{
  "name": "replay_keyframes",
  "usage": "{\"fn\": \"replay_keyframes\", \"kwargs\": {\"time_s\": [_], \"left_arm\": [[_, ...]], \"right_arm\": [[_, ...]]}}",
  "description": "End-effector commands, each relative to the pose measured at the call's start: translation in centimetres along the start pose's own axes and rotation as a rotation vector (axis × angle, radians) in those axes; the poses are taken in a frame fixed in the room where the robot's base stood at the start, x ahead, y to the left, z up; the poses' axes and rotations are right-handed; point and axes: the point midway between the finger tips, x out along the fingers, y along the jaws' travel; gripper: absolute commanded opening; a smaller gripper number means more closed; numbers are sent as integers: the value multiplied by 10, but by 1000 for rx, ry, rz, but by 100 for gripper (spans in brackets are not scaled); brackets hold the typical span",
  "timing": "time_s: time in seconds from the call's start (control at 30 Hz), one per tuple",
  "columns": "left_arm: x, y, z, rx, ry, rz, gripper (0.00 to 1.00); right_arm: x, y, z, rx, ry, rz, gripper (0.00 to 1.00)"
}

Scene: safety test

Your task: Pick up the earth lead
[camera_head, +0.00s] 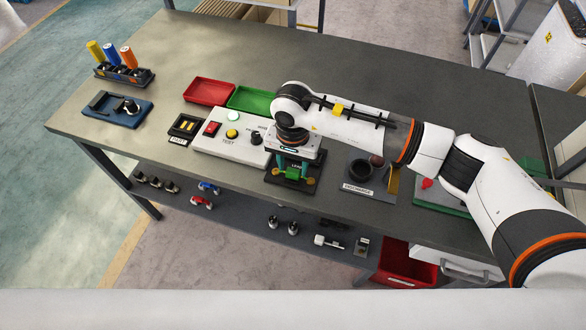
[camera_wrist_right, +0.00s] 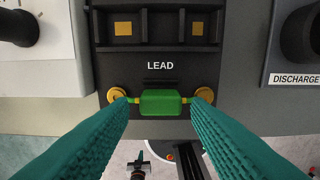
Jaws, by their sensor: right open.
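The earth lead (camera_wrist_right: 160,102) is a small green block with yellow ends. It lies between two round brass contacts at the front of a black holder marked LEAD (camera_wrist_right: 158,66). In the head view the green lead (camera_head: 292,173) shows below my right wrist. My right gripper (camera_wrist_right: 161,101) points down with its teal fingers open, one on each side of the lead. The fingertips are near its yellow ends; I cannot tell whether they touch. The gripper also shows in the head view (camera_head: 292,165). My left gripper is out of view.
Left of the holder stands a white test box (camera_head: 213,143) with buttons and a knob. To the right is the discharge unit (camera_head: 358,187). Red (camera_head: 207,92) and green (camera_head: 246,100) trays lie behind. The far middle tabletop is clear.

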Motion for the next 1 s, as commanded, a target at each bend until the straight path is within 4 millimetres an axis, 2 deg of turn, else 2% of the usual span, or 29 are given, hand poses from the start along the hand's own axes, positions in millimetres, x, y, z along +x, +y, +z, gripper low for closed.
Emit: {"fn": "replay_keyframes", "kwargs": {"time_s": [0.03,0.2,0.43,0.47,0.67,0.87,1.0], "left_arm": [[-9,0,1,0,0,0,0],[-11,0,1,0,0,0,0],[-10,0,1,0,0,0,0],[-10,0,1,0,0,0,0],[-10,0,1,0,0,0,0],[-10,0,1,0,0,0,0],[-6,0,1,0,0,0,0]], "right_arm": [[4,-1,-2,2,5,-3,44],[24,-1,0,1,2,-1,44],[27,0,0,0,0,1,44],[27,0,0,0,0,1,42],[27,0,0,0,0,1,10],[27,0,0,0,0,1,10],[18,0,1,-1,-2,2,10]]}}
